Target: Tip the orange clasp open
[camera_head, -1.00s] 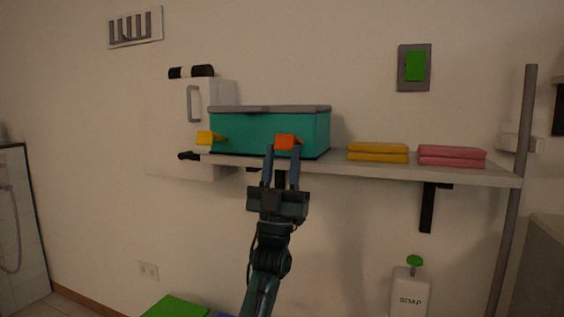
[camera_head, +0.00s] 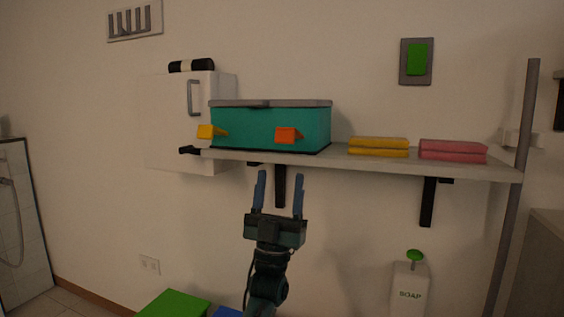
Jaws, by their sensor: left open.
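The orange clasp (camera_head: 287,135) is on the front of a teal box (camera_head: 245,128) with a grey lid (camera_head: 290,103). It juts outward from the box front. The lid looks closed. A yellow clasp (camera_head: 208,131) juts out at the box's left side. The box stands on a wall shelf (camera_head: 340,160). My left gripper (camera_head: 280,185) is open and empty, fingers pointing up, below the shelf and the orange clasp, apart from both. My right gripper is not in view.
Folded yellow towels (camera_head: 378,147) and pink towels (camera_head: 452,150) lie on the shelf to the right. A shelf bracket (camera_head: 427,202) hangs below. A white cabinet (camera_head: 165,120) is behind left. A soap bottle (camera_head: 409,288) stands lower right.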

